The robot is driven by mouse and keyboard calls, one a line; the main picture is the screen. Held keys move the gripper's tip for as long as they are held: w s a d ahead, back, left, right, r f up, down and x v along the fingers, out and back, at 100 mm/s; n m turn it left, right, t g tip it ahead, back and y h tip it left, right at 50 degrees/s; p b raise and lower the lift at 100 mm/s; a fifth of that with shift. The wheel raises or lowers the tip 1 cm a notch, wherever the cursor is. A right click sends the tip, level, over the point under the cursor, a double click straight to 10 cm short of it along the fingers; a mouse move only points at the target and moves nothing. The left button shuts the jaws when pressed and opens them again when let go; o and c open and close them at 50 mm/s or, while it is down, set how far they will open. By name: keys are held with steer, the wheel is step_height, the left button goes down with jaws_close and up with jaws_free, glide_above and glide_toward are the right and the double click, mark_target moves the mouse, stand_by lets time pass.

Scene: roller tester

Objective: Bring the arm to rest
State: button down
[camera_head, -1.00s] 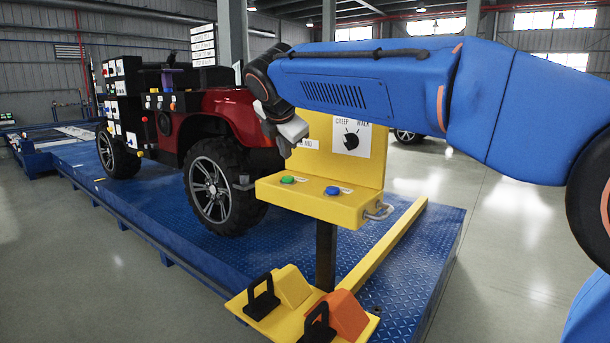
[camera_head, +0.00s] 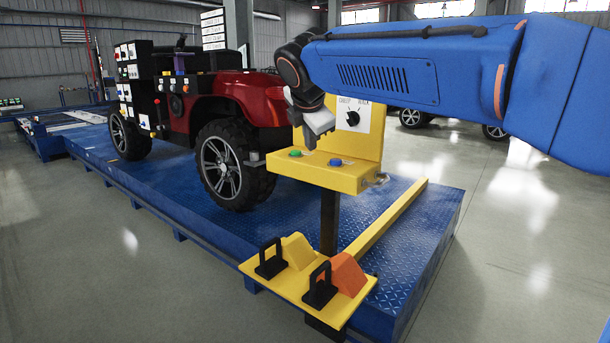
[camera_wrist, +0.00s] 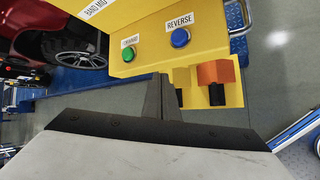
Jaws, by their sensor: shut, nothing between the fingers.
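My blue arm reaches in from the right of the head view, above the yellow control stand (camera_head: 328,178). My gripper (camera_head: 311,143) hangs in front of the stand's upright panel, above its button shelf. In the wrist view the gripper (camera_wrist: 160,82) is shut with nothing between its fingers. A green button (camera_wrist: 129,54) and a blue button (camera_wrist: 180,38) labelled REVERSE lie beyond the fingertips there. In the head view the green button (camera_head: 295,153) and blue button (camera_head: 335,162) sit on the shelf. A rotary knob (camera_head: 352,118) is on the panel, beside the gripper.
A red vehicle (camera_head: 255,100) stands on the blue platform (camera_head: 200,185) to the left. A low yellow tray (camera_head: 262,280) holds a yellow chock (camera_head: 298,250) and an orange chock (camera_head: 349,275). A yellow rail (camera_head: 395,220) runs along the platform. Floor on the right is clear.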

steer(key=s+d+f+m+g, duration=0.1)
steer(key=s+d+f+m, duration=0.5)
steer(key=d, duration=0.4)
steer(key=s+d+f+m+g, duration=0.1)
steer(key=s+d+f+m, duration=0.4)
steer(key=s+d, duration=0.4)
steer(key=s+d+f+m, duration=0.3)
steer(key=s+f+m, duration=0.1)
steer(key=s+f, duration=0.2)
steer(key=s+d+f+m+g, duration=0.1)
steer(key=s+d+f+m, duration=0.1)
steer(key=s+f+m, duration=0.3)
steer(key=s+d+f+m, duration=0.3)
steer(key=s+f, duration=0.4)
steer(key=s, duration=0.3)
steer(key=shift+s+d+f+m+g+y, duration=0.2)
steer(key=shift+d+f+m+g+y, duration=0.15)
steer(key=shift+m, duration=0.35)
steer(key=shift+r, duration=0.1)
